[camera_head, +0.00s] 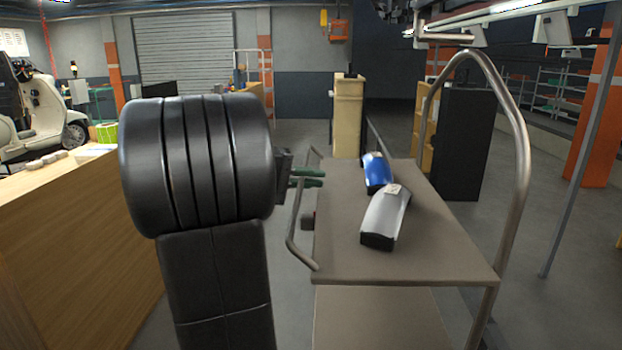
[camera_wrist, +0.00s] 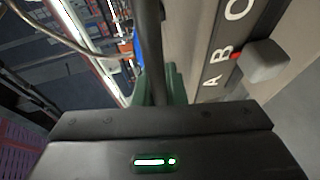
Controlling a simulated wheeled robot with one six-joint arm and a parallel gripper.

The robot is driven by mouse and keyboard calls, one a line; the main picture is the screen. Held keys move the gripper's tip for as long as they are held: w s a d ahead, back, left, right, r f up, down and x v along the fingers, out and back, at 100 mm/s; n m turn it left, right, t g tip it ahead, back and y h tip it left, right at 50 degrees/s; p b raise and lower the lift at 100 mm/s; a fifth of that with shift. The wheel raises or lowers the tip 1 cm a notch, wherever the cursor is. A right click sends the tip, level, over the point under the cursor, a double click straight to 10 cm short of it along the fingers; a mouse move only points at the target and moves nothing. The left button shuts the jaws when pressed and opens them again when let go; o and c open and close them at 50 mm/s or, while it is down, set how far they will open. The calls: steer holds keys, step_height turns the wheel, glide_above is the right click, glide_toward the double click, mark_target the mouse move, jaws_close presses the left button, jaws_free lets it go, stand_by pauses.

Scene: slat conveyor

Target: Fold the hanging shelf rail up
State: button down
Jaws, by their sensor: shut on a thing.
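The shelf rail (camera_head: 291,236) is a bent grey metal bar along the left side of the trolley's upper shelf (camera_head: 455,262). It stands out to the left of the shelf edge; its exact angle is hard to tell. My gripper (camera_head: 307,178), with green fingers, is shut on the rail near its far end. In the wrist view the rail is a dark bar (camera_wrist: 151,45) running between the green fingers (camera_wrist: 176,85). The shelf's side carries the letters A, B and C, with a red mark (camera_wrist: 236,56) beside a grey block (camera_wrist: 266,61). My arm hides part of the gripper.
A blue object (camera_head: 376,171) and a silver one (camera_head: 386,218) lie on the shelf. A tall curved handle (camera_head: 516,150) rises at the trolley's right. A wooden counter (camera_head: 75,235) is at the left. Open floor lies behind.

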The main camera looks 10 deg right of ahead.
steer(key=shift+d+r+y, duration=0.1)
steer(key=shift+r+y, duration=0.1)
steer(key=shift+y, duration=0.1)
steer(key=shift+s+d+r+m+y, duration=0.1)
steer(key=shift+d+r+m+y, duration=0.2)
steer(key=shift+y, duration=0.4)
steer(key=shift+s+d+r+m+y+p, duration=0.1)
steer(key=shift+d+m+y+p, duration=0.25)
steer(key=shift+y+p, duration=0.6)
steer(key=shift+s+d+m+y+p, duration=0.1)
steer(key=shift+d+m+y+p, duration=0.25)
steer(key=shift+y, duration=0.9)
steer(key=shift+s+d+t+y+p, duration=0.1)
steer(key=shift+d+t+y+p, duration=0.4)
steer(key=shift+y, duration=0.4)
steer(key=shift+a, duration=0.1)
steer(key=c, duration=1.5)
jaws_free()
steer(key=shift+f, duration=0.25)
